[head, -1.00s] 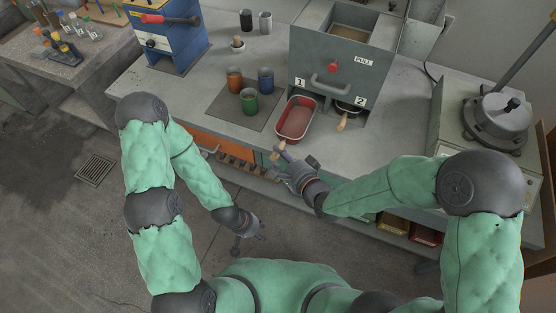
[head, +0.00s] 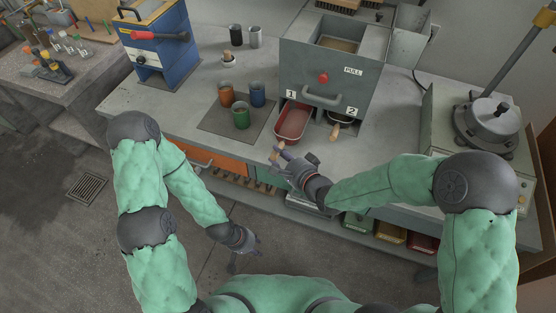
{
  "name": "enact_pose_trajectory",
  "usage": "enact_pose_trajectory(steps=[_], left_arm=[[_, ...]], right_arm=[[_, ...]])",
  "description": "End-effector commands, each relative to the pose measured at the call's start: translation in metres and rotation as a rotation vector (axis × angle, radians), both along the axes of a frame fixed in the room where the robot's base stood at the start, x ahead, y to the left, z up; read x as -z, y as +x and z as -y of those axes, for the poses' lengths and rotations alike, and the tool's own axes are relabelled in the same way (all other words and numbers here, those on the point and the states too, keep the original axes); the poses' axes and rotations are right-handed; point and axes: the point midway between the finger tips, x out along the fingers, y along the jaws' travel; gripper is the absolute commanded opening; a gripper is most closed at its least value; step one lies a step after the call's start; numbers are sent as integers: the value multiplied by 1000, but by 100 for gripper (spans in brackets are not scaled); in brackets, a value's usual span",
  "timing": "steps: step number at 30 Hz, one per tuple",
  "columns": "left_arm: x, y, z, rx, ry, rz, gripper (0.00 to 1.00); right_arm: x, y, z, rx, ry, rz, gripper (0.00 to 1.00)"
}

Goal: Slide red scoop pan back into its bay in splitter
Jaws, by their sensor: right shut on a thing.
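The red scoop pan (head: 292,122) lies lengthwise at bay 1 of the grey splitter (head: 333,70). Its far end is at the bay opening under label 1, and its near part sticks out over the bench top. My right gripper (head: 279,151) is shut on the pan's wooden handle at the near end, by the bench's front edge. The fingers partly hide the handle. A second pan with a wooden handle (head: 336,130) sits in bay 2. My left gripper (head: 245,258) hangs empty over the floor in front of the bench, its fingers apart.
Orange, blue and green cups (head: 241,117) stand on a dark mat (head: 212,125) left of the pan. A blue machine (head: 160,50) stands further left, and a grey machine (head: 487,125) at the right. Bench top is clear right of bay 2.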

Motion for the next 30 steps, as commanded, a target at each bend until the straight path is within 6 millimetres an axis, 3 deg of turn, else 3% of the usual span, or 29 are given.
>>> enact_pose_trajectory(steps=[30], left_arm=[[8, 0, 0, 0, 0, 0, 40]], right_arm=[[1, 50, 18, 1, -1, 3, 0]])
